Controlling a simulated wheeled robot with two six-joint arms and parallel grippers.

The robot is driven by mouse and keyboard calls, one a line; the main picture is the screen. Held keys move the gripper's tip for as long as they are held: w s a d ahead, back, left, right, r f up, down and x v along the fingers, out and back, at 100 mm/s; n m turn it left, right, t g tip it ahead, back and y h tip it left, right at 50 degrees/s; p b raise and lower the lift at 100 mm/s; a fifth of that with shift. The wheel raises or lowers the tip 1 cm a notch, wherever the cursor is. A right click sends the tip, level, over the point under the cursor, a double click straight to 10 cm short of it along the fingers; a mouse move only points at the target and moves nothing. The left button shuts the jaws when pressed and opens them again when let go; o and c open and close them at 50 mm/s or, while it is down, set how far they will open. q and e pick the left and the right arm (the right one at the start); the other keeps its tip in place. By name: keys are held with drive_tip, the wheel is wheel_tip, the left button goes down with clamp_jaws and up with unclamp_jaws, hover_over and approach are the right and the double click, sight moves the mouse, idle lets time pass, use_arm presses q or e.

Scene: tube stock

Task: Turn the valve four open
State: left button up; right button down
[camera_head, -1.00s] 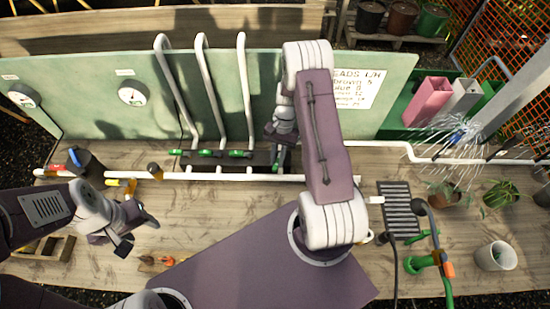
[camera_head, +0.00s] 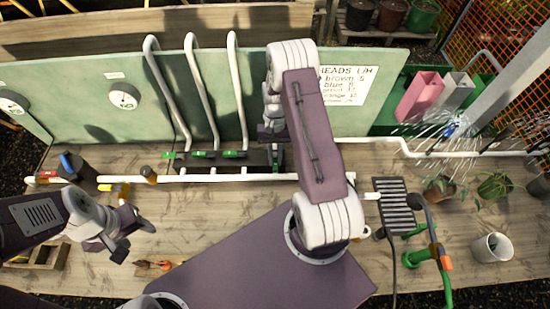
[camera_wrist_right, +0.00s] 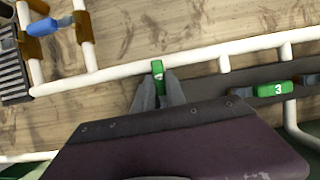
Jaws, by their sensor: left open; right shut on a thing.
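A row of green valve handles sits on a dark bar along the foot of the green panel. Handle 3 (camera_wrist_right: 277,89) lies along the bar; it also shows in the head view (camera_head: 235,154). My right gripper (camera_wrist_right: 159,88) is shut on the green handle at the end of the row, valve four (camera_wrist_right: 158,69), its number barely readable. That handle stands crosswise to the bar. In the head view my right gripper (camera_head: 275,158) largely hides it. My left gripper (camera_head: 140,236) is open and empty above the bench at left, away from the valves.
White pipes (camera_head: 200,95) rise behind the valves, and a long white pipe (camera_head: 220,177) runs in front. Gauges (camera_head: 124,95) hang on the panel. A dark grate (camera_head: 397,207), potted plants and a white pot (camera_head: 493,250) stand right.

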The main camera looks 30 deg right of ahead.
sight(275, 155)
drive_tip(key=shift+w+d, duration=0.1)
drive_tip(key=c, duration=1.4)
unclamp_jaws()
drive_tip(key=shift+o, duration=0.2)
drive_tip(key=shift+w+r, duration=0.1)
drive_tip(key=shift+r, duration=0.1)
drive_tip(key=b+v, duration=0.2)
drive_tip(key=v, duration=0.5)
drive_tip(key=shift+r, duration=0.1)
